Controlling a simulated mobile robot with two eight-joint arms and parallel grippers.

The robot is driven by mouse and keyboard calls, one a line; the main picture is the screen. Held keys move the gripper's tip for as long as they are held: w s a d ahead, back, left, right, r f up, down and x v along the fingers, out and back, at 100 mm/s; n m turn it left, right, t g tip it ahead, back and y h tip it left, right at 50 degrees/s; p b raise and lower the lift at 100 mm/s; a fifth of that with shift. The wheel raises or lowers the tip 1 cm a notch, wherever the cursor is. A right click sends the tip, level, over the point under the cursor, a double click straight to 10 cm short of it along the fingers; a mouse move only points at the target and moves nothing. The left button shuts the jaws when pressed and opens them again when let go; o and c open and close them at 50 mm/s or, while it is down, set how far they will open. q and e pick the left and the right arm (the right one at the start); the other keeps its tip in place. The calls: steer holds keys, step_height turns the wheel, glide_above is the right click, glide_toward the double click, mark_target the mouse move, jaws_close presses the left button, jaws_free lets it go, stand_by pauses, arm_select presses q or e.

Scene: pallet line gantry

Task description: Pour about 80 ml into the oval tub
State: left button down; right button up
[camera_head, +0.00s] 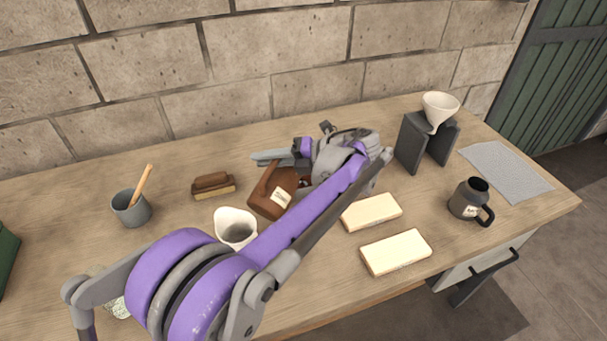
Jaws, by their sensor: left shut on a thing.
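The brown jug (272,200) with a pale label is near the middle of the table and looks tilted. My left gripper (275,158) is shut on the jug at its upper side; the exact grip is partly hidden by my arm. The white oval tub (235,214) stands just left of and nearer than the jug, with a grey inside. My left forearm crosses close to the tub's right side. I cannot tell whether the jug's mouth is over the tub, and no stream shows. My right gripper is not in view.
A grey cup (131,211) with a wooden stick and a brush (213,186) are at left. Two pale blocks (371,212) (396,252) lie right of my arm. A funnel (439,108) on a dark stand (411,145), a dark mug (466,200) and a grey mat (507,170) are at right.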

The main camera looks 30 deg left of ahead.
mark_target(267, 170)
arm_select(q)
steer(key=shift+w+r, duration=0.15)
steer(key=shift+w, duration=0.05)
stand_by(0.4)
steer(key=shift+s+f+n+t, duration=0.6)
steer(key=shift+s+f, duration=0.5)
steer(key=shift+f, duration=0.05)
steer(key=shift+s+r+n, duration=0.3)
steer(key=shift+s, duration=0.15)
steer(key=shift+s+n+t+h+p, duration=0.3)
steer(key=shift+n+t+p, duration=0.2)
steer(key=shift+p, duration=0.2)
steer(key=shift+s, duration=0.3)
steer(key=shift+f+n+t, duration=0.1)
steer(key=shift+n+t, duration=0.2)
